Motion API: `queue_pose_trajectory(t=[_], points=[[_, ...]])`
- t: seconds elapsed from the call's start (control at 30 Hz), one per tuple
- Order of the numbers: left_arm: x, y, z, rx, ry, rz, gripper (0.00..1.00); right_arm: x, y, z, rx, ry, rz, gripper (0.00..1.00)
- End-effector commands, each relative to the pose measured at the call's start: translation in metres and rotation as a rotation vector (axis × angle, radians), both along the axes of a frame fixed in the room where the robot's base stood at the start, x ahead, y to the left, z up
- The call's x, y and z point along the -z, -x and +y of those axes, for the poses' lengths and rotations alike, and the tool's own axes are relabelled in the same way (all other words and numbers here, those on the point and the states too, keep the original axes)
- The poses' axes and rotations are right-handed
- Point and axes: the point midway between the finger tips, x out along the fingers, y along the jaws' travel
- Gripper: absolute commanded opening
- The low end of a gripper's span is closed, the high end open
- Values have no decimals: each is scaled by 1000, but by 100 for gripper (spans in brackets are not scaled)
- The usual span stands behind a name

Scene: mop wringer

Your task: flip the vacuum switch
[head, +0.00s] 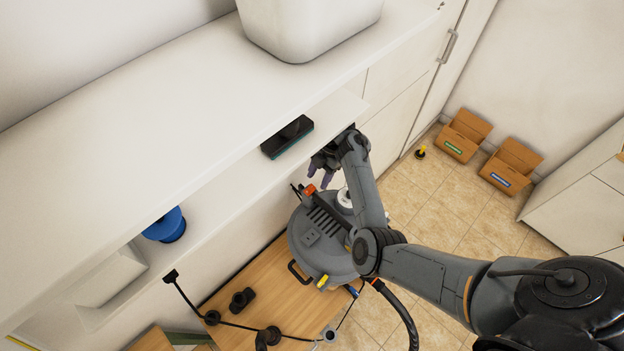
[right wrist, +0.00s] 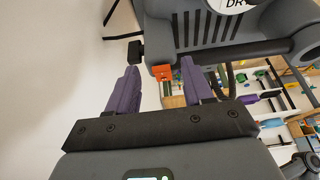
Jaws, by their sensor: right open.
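The vacuum (head: 305,240) is a grey, round-topped machine with dark vent slots, standing below the shelf in the head view. Its switch (head: 310,189) is a small orange-red block near the top edge of the vacuum. In the right wrist view the switch (right wrist: 162,73) appears between the fingertips, with the vacuum body (right wrist: 205,55) behind it. My right gripper (head: 318,172) has purple fingers and is close to the switch. In the right wrist view the right gripper (right wrist: 160,70) is open and empty; contact with the switch cannot be told. My left gripper is not in view.
A white counter (head: 190,90) and shelf run alongside, with a dark box (head: 287,137) and a blue container (head: 166,226) on the shelf. A hose (head: 400,310) curves beside the vacuum. Two cardboard boxes (head: 465,135) (head: 511,166) stand on the tiled floor at right.

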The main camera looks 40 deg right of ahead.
Motion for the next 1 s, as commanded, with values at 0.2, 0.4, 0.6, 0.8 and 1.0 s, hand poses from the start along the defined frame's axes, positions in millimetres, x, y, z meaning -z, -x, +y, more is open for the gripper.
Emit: queue_pose_trajectory(t=[0.2, 0.4, 0.6, 0.8, 1.0], points=[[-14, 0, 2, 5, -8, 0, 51, -2, 2, 27, 1, 0, 2, 51], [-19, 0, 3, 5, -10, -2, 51, 9, 2, 31, 1, -1, 3, 51], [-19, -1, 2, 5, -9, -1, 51, 12, 2, 31, 2, 0, 1, 51], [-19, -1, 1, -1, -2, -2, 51, 12, 2, 31, 2, 0, 1, 36], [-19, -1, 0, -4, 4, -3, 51, 11, 2, 31, 2, 0, 1, 5]])
